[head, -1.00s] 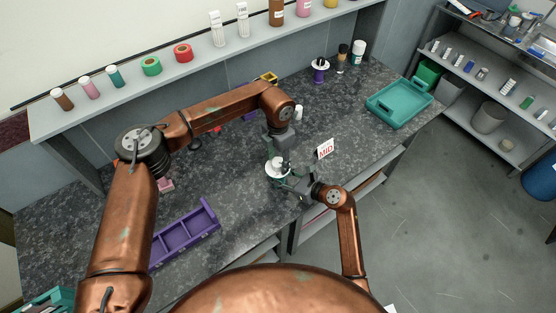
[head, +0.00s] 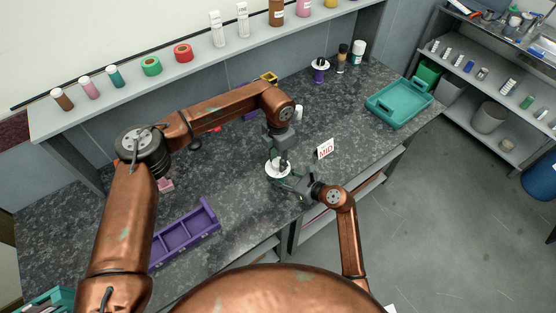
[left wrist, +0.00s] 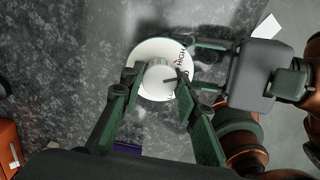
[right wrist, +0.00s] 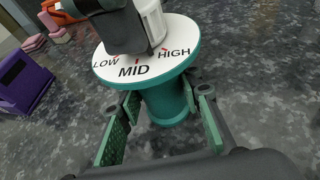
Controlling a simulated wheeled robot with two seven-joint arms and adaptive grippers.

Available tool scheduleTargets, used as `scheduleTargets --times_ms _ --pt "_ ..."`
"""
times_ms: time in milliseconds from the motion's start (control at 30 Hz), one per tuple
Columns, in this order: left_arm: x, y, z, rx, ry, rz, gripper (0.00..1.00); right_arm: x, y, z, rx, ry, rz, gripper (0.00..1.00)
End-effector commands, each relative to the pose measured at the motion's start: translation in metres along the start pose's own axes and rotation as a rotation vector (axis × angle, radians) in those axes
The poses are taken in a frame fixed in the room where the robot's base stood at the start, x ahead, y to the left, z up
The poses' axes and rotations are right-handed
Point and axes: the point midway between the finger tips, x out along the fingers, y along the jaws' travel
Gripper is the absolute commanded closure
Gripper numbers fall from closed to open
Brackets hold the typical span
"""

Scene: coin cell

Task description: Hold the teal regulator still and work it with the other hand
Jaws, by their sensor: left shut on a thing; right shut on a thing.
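The teal regulator has a teal body (right wrist: 166,104) under a white dial (right wrist: 105,68) marked LOW, MID and HIGH. It stands upright on the counter; its dial also shows in the head view (head: 270,172). My left gripper (left wrist: 156,77) comes down from above and is shut on the white knob (right wrist: 153,24) at the dial's centre. My right gripper (right wrist: 163,112) is shut on the teal body from the side, below the dial.
A white card reading MID in red (head: 325,149) stands just right of the regulator. A purple compartment tray (head: 185,236) lies at the front left. A teal tray (head: 399,103) is at the back right.

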Motion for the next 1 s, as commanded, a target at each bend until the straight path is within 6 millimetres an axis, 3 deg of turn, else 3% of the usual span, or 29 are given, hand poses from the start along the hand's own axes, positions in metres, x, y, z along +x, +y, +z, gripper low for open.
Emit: scheduleTargets --times_ms 367,1000 --pt "-0.0003 0.0007 0.0001 0.168 -0.001 0.002 0.95 -0.0002 -0.0001 -0.0004 0.0 0.001 0.0 0.99" --pt "-0.0002 0.0005 0.0 0.765 0.0 0.003 0.95 -0.0002 -0.0001 -0.0005 0.0 0.001 0.0 0.99"
